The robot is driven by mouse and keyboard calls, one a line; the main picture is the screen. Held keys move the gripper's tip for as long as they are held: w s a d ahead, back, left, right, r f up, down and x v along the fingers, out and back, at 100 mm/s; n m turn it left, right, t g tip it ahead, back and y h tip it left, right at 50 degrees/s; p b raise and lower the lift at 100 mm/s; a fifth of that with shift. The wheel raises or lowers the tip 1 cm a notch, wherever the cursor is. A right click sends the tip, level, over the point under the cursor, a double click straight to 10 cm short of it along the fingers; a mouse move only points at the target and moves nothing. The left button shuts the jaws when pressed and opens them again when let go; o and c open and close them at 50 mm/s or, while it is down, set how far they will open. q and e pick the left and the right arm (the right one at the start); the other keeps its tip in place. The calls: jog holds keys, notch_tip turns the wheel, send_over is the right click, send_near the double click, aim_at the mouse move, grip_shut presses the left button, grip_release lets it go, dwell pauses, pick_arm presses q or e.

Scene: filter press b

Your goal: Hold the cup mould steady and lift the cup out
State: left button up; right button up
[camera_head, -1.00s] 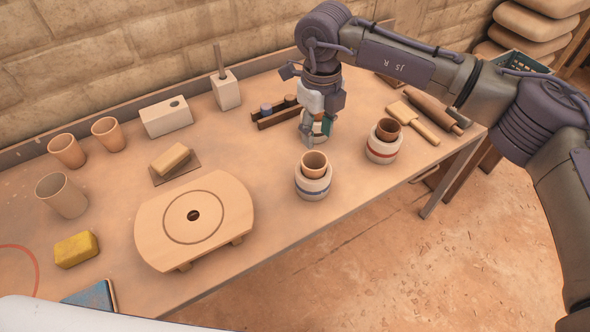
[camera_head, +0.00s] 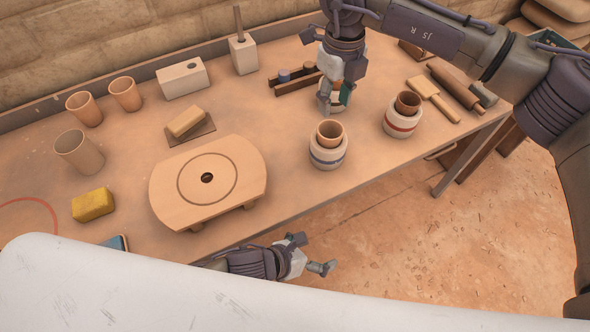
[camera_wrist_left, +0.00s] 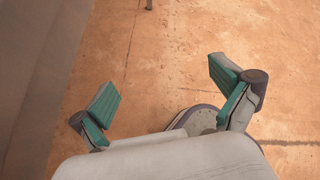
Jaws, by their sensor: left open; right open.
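A white cup mould with a blue band (camera_head: 328,160) stands near the table's front edge, with a brown clay cup (camera_head: 330,134) inside it. A second white mould with a red band (camera_head: 400,124) stands to its right, holding a darker brown cup (camera_head: 408,103). My left gripper (camera_head: 312,254) is open beyond the table's front edge, below the blue-banded mould in the picture; its two green-padded fingers also show spread in the left wrist view (camera_wrist_left: 165,85), with only floor between them. My right gripper (camera_head: 335,98) is open behind the blue-banded mould, partly hiding a pale round thing.
A round-topped wooden board (camera_head: 225,165) lies left of the moulds. A dark wooden rack (camera_head: 290,82) is behind, and a wooden paddle (camera_head: 432,97) and roller (camera_head: 455,88) lie right. Several loose cups, such as one (camera_head: 80,153), stand at the left.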

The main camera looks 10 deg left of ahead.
pick_arm(q)
notch_tip(320, 180, up, 8)
jog(key=d+m+h, duration=0.2)
jog(key=d+m, duration=0.1)
jog(key=m, duration=0.1)
jog(key=n+t+y, duration=0.3)
jog(key=n+t, duration=0.1)
jog(key=t, duration=0.2)
send_near(328, 149)
jog(key=shift+s+a+f, duration=0.2)
jog(key=shift+a+f, duration=0.05)
jog(key=shift+f, duration=0.2)
jog(key=shift+s+a+f, duration=0.25)
jog(key=shift+a+f, duration=0.05)
jog(key=shift+f, duration=0.2)
jog(key=shift+w+a, duration=0.15)
jog(key=shift+w, duration=0.15)
jog(key=x, duration=1.3)
jog(key=shift+w+f, duration=0.2)
jog(key=c, duration=1.2)
